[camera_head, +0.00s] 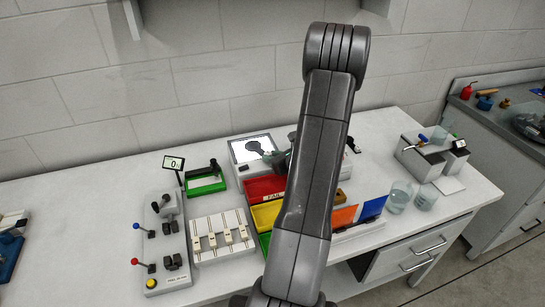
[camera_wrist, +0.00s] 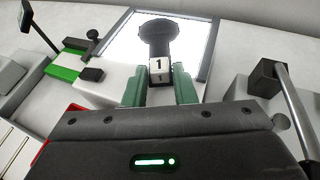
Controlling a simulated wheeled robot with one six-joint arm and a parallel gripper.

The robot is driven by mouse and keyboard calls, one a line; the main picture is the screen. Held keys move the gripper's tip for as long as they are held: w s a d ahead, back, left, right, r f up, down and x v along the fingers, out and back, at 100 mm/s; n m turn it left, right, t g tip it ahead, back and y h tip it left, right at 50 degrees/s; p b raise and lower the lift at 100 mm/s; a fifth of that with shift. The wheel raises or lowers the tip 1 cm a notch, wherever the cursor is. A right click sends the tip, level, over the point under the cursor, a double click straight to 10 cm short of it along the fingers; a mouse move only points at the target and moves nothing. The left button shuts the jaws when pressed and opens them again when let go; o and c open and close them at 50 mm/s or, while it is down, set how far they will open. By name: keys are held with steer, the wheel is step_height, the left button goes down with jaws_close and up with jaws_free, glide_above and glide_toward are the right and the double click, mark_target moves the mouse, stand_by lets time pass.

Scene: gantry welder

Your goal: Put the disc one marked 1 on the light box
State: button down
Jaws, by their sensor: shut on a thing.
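The disc marked 1 (camera_wrist: 157,34) is a dark round piece with a neck and a white block bearing a black "1". My gripper (camera_wrist: 159,80) has green fingers shut on the block end of this disc. The light box (camera_wrist: 196,42) has a glowing white panel in a grey frame, and the disc's round head shows dark against it. In the head view the disc (camera_head: 253,147) appears over the panel of the light box (camera_head: 238,154), with my gripper (camera_head: 272,156) at the panel's right side. I cannot tell whether the disc touches the panel.
A green-framed stand (camera_head: 205,183) is left of the light box. Red, yellow and green bins (camera_head: 264,188) lie in front, partly behind my arm. A lever panel (camera_head: 163,245) and a rack of white slots (camera_head: 221,237) stand at front left. Glass beakers (camera_head: 398,198) are at right.

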steer(key=shift+f+b, duration=0.5)
steer(key=shift+f, duration=0.05)
steer(key=c, duration=1.1)
jaws_free()
steer(key=b+v, duration=0.2)
steer(key=v, duration=1.1)
steer(key=shift+s+d+r, duration=0.25)
